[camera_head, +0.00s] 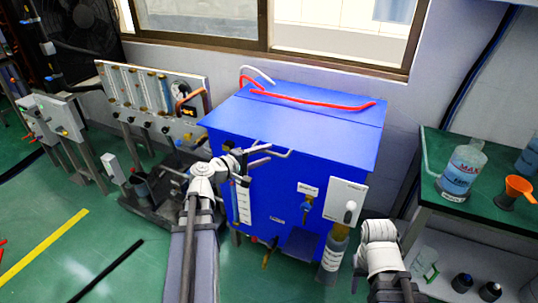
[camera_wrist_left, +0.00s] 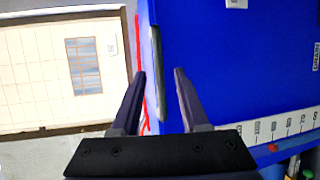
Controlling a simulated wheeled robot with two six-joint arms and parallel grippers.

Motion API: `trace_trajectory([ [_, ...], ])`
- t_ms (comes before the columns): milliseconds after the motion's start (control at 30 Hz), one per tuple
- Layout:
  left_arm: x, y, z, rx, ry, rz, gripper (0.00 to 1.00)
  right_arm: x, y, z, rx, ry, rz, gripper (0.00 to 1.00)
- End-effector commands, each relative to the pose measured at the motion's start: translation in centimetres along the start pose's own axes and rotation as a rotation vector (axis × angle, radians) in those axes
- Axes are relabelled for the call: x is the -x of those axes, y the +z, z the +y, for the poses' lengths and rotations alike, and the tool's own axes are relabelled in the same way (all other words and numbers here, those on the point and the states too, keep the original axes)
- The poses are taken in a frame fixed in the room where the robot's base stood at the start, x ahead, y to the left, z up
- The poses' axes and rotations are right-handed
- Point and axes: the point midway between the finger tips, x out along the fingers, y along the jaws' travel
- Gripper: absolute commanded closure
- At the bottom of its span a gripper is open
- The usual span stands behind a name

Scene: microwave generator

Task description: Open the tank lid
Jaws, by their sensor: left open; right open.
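The blue tank (camera_head: 300,165) stands against the wall, and its flat blue lid (camera_head: 290,125) lies closed on top. A thin grey handle (camera_head: 284,154) sticks out at the lid's front edge. My left gripper (camera_head: 262,155) is open at this handle. In the left wrist view the handle (camera_wrist_left: 157,70) runs between the two spread fingers (camera_wrist_left: 160,75), with no grip on it visible. My right gripper (camera_head: 359,268) is at the lower right, in front of the tank and away from the lid; it is open, mostly hidden by its own wrist.
Red tubing (camera_head: 310,98) lies across the tank's top. A panel with flow tubes (camera_head: 155,90) stands left of the tank. A green-topped bench (camera_head: 480,205) with a bottle (camera_head: 462,170) and an orange funnel (camera_head: 519,187) is at the right.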

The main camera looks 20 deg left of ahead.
Motion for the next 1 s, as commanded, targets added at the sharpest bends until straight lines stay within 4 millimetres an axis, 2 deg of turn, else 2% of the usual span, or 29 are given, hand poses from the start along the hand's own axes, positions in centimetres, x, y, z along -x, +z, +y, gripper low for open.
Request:
trace_trajectory([
  [33, -0.8, -0.1, -0.1, -0.001, 0.000, -0.003, 0.55, -0.2, 0.0, 0.0, 0.000, 0.000, 0.000, 0.50],
  [200, -2.0, 0.0, 0.0, -0.001, 0.000, -0.001, 0.55, -0.4, 0.0, 0.0, 0.000, 0.000, 0.000, 0.50],
  [533, -2.3, 0.0, 0.0, -0.001, 0.000, 0.000, 0.55, -0.4, 0.0, 0.0, 0.000, 0.000, 0.000, 0.50],
  [933, -2.2, 0.0, 0.0, -0.001, 0.000, 0.000, 0.99, -0.4, 0.0, 0.0, 0.000, 0.000, 0.000, 0.50],
  [1000, -2.2, 0.0, 0.0, -0.001, 0.000, 0.000, 1.00, -0.4, 0.0, 0.0, 0.000, 0.000, 0.000, 0.50],
])
